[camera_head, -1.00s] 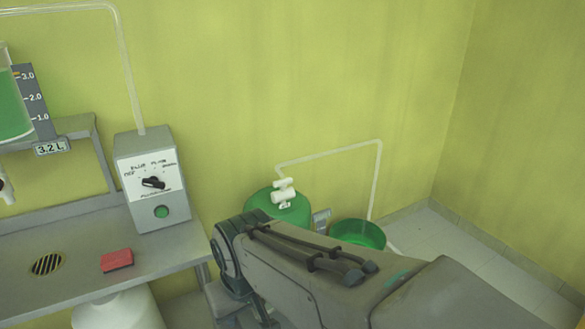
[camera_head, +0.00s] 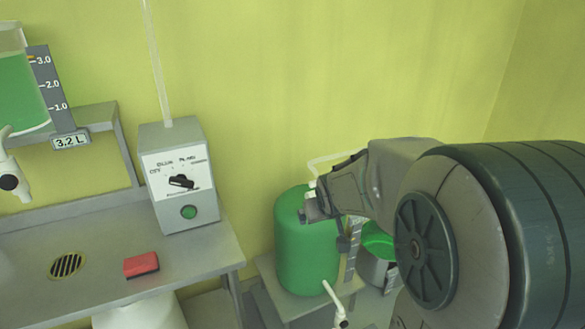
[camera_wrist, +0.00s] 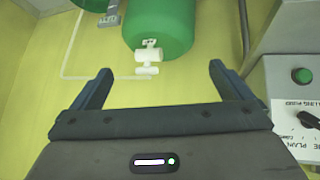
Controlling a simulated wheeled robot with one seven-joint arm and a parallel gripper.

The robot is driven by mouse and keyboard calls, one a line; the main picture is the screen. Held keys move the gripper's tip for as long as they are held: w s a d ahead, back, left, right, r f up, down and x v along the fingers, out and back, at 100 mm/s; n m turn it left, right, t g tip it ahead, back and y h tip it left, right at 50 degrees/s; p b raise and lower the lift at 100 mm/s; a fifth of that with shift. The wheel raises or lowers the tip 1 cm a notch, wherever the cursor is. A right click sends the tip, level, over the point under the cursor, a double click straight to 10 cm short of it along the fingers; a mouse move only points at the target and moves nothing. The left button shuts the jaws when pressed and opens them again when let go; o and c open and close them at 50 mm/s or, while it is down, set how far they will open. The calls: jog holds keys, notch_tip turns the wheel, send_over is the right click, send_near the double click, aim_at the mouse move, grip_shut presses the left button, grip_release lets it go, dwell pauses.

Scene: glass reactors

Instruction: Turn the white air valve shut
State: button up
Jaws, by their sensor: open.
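The white air valve (camera_wrist: 148,62) sits at the end of the green tank (camera_wrist: 165,25) in the wrist view, with a white tube beside it. In that view it lies between the lines of my two fingers, slightly left of centre and apart from them. My gripper (camera_wrist: 160,68) is open and empty. In the head view my gripper (camera_head: 322,205) is at the top of the green tank (camera_head: 300,250) and hides most of the valve. Only a little white shows there.
A grey control box (camera_head: 178,180) with a knob and green button stands on the metal bench (camera_head: 200,255) at left. A red block (camera_head: 141,265) lies on the bench. A green bucket (camera_head: 378,240) is behind my arm. A white tap (camera_head: 338,312) shows low in front.

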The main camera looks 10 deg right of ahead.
jog(key=w+d+f+n+t+y+b, duration=0.1)
jog(key=w+d+f+t+y, duration=0.15)
jog(key=w+d+f, duration=0.35)
jog(key=w+d+f+t+y+b, duration=0.1)
jog(key=w+d+f+t, duration=0.2)
jog(key=w, duration=0.4)
jog(key=w+d+f+n+t+y+b, duration=0.1)
jog(key=w+d+f+t+y, duration=0.15)
jog(key=w+f+t, duration=0.35)
jog(key=shift+g+h, duration=0.4)
jog(key=shift+g, duration=0.35)
jog(key=w, duration=0.5)
jog(key=w+a+p, duration=0.1)
jog(key=w, duration=0.3)
jog(key=w+a+r+p, duration=0.1)
jog(key=w, duration=0.4)
jog(key=shift+w+a, duration=0.15)
jog(key=shift+w, duration=0.15)
